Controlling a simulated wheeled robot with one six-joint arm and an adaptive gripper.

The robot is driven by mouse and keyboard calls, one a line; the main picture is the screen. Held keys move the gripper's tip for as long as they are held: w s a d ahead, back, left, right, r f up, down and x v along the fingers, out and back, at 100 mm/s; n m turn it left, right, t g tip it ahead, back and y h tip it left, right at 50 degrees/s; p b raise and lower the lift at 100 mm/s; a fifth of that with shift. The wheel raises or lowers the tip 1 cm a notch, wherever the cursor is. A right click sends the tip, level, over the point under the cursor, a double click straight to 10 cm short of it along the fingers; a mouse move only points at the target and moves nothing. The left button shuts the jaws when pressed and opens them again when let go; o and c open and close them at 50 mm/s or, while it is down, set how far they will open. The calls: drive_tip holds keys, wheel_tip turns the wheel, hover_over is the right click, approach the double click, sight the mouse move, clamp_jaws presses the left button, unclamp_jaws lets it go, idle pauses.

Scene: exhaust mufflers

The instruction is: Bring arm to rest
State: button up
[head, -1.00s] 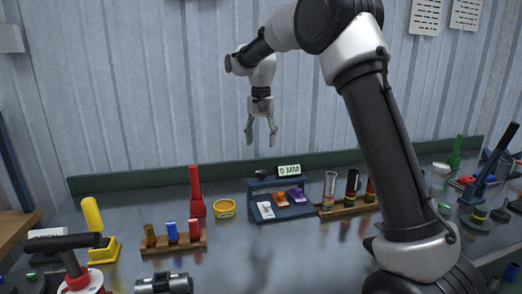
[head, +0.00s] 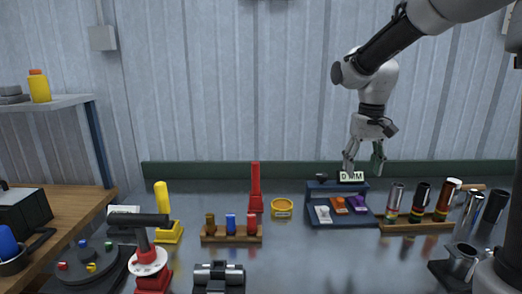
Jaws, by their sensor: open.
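My gripper (head: 363,160) hangs from my arm at the right in the head view, fingers pointing down and spread apart. It is open and holds nothing that I can see. In the picture it sits in front of the wall, just over the blue sorting stand (head: 345,218) with its "0 MM" display (head: 351,177). The fingertips overlap the area by the display; I cannot tell the exact gap between them.
A wooden rack with several tubes (head: 418,221) stands right of the stand. A yellow ring (head: 282,208), a red upright tool (head: 255,190), a rack of coloured pieces (head: 231,234) and a red-based press (head: 150,262) stand leftward. A wooden side bench (head: 72,214) is at far left.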

drive_tip(key=s+d+r+t, duration=0.1)
drive_tip(key=s+d, duration=0.3)
drive_tip(key=s, duration=0.7)
drive_tip(key=s+d+r+t, duration=0.2)
drive_tip(key=s+d+t, duration=0.1)
drive_tip(key=s, duration=0.9)
drive_tip(key=shift+d, duration=0.75)
drive_tip(key=shift+s, duration=0.1)
idle(0.6)
